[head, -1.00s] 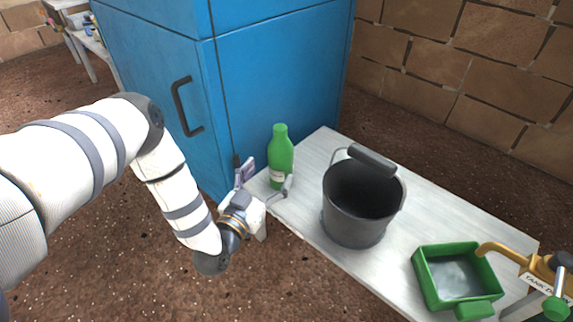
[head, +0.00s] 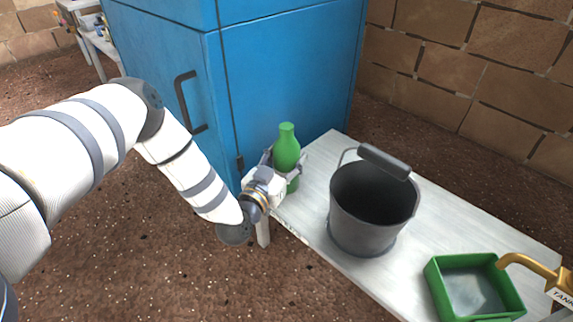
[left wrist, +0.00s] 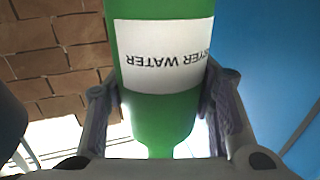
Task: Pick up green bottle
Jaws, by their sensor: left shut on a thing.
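The green bottle (head: 287,147) stands upright at the far left end of the pale table, close to the blue cabinet. My left gripper (head: 285,167) is around its body from the front left, with a finger on each side, shut on it. In the left wrist view the bottle (left wrist: 160,121) fills the middle, with a white label reading "WATER" upside down in part. The gripper's fingers (left wrist: 160,105) press against both sides of it. The bottle's lower part is partly hidden by the gripper in the head view. My right gripper is not in view.
A dark bucket (head: 362,230) with a raised handle stands right of the bottle on the table (head: 440,225). A green tray (head: 436,286) and a brass tap (head: 528,265) are farther right. The blue cabinet (head: 275,80) rises just behind the bottle.

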